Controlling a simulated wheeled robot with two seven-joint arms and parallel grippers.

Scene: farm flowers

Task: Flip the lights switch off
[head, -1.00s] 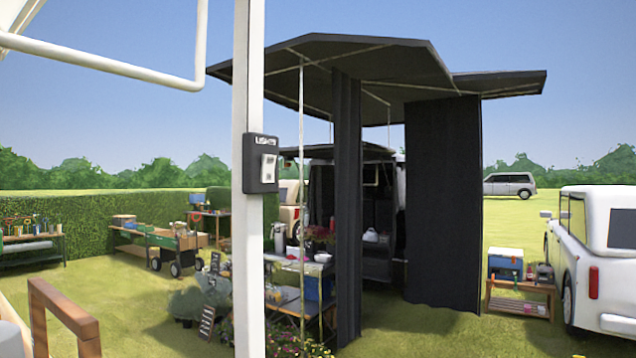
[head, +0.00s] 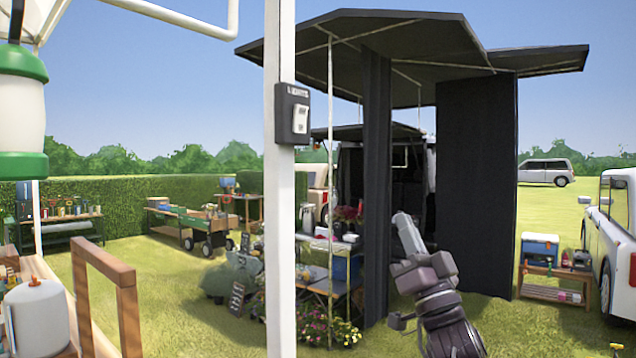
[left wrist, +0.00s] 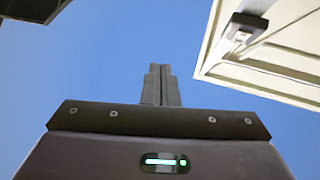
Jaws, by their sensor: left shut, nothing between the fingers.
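The lights switch is a black box (head: 287,131) with a lettered label and a white rocker (head: 300,119), fixed to a white post (head: 279,220) in the head view. My left gripper (head: 402,219) is to the right of the post and lower than the switch, pointing up, clearly apart from the switch in the picture. In the left wrist view its fingers (left wrist: 160,68) are shut together with nothing between them, against blue sky. My right gripper is not in view.
A black canopy with dark curtains (head: 476,190) stands behind my left gripper. A display table with flowers (head: 315,330) is behind the post. A wooden frame (head: 128,310) and a white canister (head: 37,318) are at the lower left. A green-and-white lantern (head: 20,110) hangs upper left.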

